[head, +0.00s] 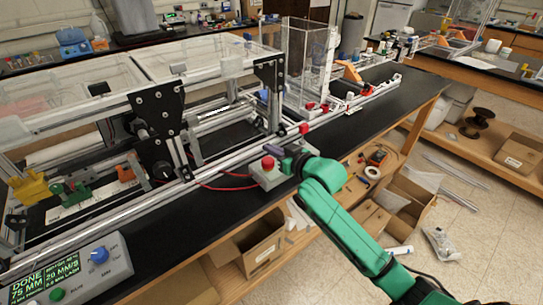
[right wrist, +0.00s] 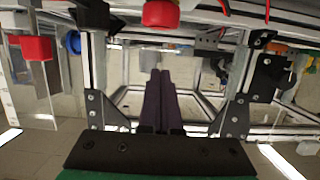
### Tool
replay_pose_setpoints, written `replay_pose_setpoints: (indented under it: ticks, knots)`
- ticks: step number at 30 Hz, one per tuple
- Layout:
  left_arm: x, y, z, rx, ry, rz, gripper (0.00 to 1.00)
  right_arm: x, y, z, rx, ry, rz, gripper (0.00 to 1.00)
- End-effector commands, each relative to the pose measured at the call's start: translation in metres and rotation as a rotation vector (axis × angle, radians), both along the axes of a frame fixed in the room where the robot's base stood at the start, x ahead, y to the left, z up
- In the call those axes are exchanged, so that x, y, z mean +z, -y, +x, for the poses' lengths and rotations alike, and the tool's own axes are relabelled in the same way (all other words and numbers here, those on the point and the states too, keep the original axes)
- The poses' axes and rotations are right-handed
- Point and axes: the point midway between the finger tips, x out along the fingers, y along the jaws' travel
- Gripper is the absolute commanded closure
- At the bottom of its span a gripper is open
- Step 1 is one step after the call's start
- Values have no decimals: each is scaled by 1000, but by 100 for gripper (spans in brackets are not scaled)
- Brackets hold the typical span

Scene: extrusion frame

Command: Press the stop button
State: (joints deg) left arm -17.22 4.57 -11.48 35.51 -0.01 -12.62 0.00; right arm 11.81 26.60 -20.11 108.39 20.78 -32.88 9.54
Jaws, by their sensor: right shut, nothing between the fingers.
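The stop button (head: 268,162) is a red mushroom cap on a small grey box (head: 266,177) at the front edge of the black bench. A red cap, which looks like the same button (right wrist: 161,13), shows at the top of the right wrist view. My right gripper (head: 279,152) is beside the button, to its upper right in the head view, over the far side of the box. Its dark purple fingers (right wrist: 158,76) are shut together and empty. In the right wrist view a gap shows between fingertips and cap. My left gripper is out of view.
The aluminium extrusion frame (head: 215,127) with black plates stands behind the box. A red cable (head: 225,188) runs left from the box. A control panel with a green-text display (head: 98,270) and blue knob is at lower left. A small red block (head: 304,129) sits behind my gripper.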

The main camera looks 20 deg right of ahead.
Motion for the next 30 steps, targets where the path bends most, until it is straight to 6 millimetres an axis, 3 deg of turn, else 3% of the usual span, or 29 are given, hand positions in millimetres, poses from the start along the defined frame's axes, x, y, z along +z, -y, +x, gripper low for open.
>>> replay_pose_setpoints:
  ticks: [3,7,18,24,30]
  knots:
    - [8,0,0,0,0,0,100,-21,0,-1,-1,-6,1,100]
    - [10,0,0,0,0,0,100,-36,0,-1,0,-2,-1,100]
    - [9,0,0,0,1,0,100,-42,0,-1,0,0,0,100]
    - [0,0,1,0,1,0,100,-63,1,-1,-1,-3,-1,100]
    - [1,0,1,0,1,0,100,-66,1,-2,0,-12,-3,100]
